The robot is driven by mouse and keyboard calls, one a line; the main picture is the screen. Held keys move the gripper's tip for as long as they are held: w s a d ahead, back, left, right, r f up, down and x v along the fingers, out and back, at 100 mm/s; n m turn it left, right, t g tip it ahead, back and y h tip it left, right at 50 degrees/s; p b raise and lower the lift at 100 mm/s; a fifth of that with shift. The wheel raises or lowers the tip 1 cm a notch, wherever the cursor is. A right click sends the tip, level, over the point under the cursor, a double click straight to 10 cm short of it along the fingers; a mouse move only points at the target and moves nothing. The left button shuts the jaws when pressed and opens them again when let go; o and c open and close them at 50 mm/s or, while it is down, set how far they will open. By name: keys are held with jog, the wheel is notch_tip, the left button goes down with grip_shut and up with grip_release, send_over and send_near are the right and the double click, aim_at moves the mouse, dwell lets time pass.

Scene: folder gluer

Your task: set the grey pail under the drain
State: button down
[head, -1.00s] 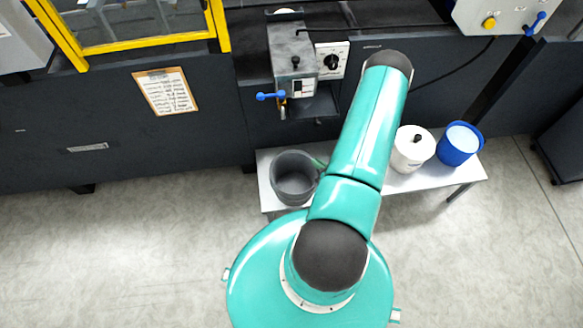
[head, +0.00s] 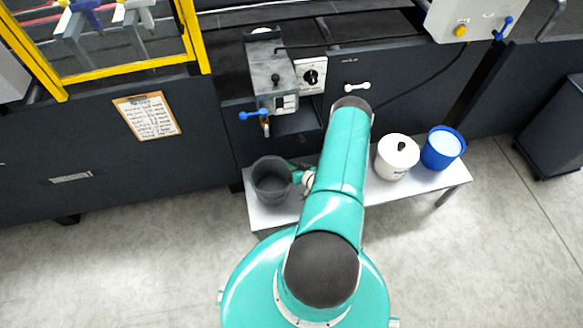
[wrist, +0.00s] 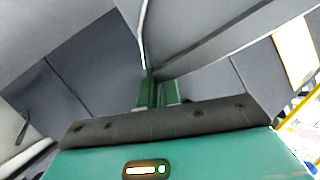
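The grey pail (head: 271,190) is upright at the left end of the white bench, in front of the machine. The drain (head: 266,128) is a small spout with a blue valve handle on the grey tank. It shows above and behind the pail in the head view. My gripper (head: 297,177) is at the pail's right rim. In the wrist view its green fingers (wrist: 159,93) are close together, with a thin pale edge running down to them, so it looks shut on the rim. I cannot tell exactly how high the pail is over the bench.
The white bench (head: 285,215) also holds a white lidded pot (head: 397,157) and a blue bucket (head: 443,149) at the right. A dial box (head: 311,75) sits beside the grey tank (head: 270,75). A clipboard (head: 147,116) hangs on the dark machine side. Floor is clear at the left.

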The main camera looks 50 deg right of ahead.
jog(key=shift+f, duration=0.6)
jog(key=c, duration=1.6)
grip_release()
jog(key=shift+f, duration=0.1)
jog(key=v, duration=1.2)
